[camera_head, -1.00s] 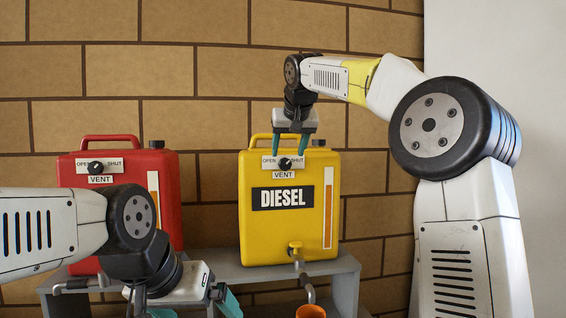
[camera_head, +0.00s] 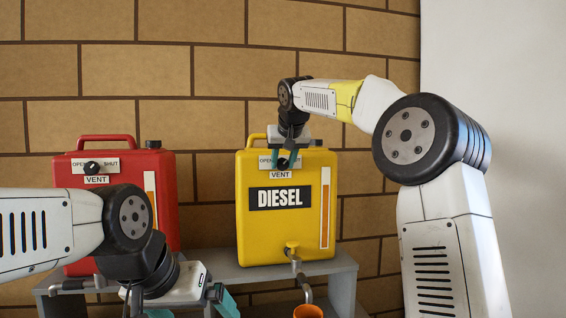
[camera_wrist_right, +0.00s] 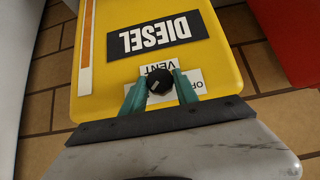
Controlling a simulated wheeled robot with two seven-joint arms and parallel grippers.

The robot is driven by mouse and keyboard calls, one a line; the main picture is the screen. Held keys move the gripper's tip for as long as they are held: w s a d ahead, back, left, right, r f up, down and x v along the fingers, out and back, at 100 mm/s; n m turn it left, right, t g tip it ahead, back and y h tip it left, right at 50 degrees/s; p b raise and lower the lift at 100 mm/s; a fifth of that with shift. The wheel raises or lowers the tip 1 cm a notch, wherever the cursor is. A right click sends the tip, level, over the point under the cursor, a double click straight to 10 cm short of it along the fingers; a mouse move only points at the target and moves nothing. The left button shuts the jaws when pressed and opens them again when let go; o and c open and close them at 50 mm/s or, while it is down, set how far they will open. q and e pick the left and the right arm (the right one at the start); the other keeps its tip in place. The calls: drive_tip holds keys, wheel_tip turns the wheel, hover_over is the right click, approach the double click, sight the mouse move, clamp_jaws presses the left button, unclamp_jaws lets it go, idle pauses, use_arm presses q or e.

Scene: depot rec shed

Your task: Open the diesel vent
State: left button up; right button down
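The yellow diesel can (camera_head: 250,225) stands on a grey shelf. Its black vent knob (camera_head: 282,163) sits on a plate marked OPEN on the left and SHUT on the right, above a VENT label. The knob also shows in the right wrist view (camera_wrist_right: 159,80), upside down, with its light mark towards the SHUT side. My right gripper (camera_head: 284,160) has its teal fingers on both sides of the knob, appearing to touch it; the fingers and hand partly hide the plate. My left gripper (camera_head: 193,306) hangs low at the left, open and empty, its fingertips partly cut off by the bottom edge.
A red can (camera_head: 167,195) with its own vent knob (camera_head: 92,168) stands to the left, partly behind my left arm. The shelf (camera_head: 225,268) carries both cans. A tap (camera_head: 292,250) sticks out below the DIESEL label, above an orange cup (camera_head: 308,311). A brick wall is close behind.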

drive_tip(key=shift+a, duration=0.1)
drive_tip(key=shift+a+n+t+h, duration=0.25)
drive_tip(key=shift+n+h, duration=0.45)
drive_tip(key=shift+h, duration=0.4)
drive_tip(key=n+h, duration=0.1)
drive_tip(key=n+t+h, duration=0.1)
drive_tip(key=h, duration=0.2)
drive_tip(key=shift+s+a+f+n+t+h, duration=0.15)
drive_tip(key=shift+a+f+n+t+h, duration=0.1)
drive_tip(key=shift+n+t+h, duration=0.15)
drive_tip(key=n+t+h, duration=0.1)
drive_tip(key=n+h, duration=0.1)
drive_tip(key=shift+f+t+h, duration=0.2)
drive_tip(key=shift+t+h, duration=0.15)
drive_tip(key=shift+h, duration=0.05)
drive_tip(key=shift+f+n+t+h, duration=0.15)
drive_tip(key=shift+n+t+h, duration=0.85)
drive_tip(key=shift+n, duration=0.4)
drive_tip(key=c, duration=0.9)
unclamp_jaws()
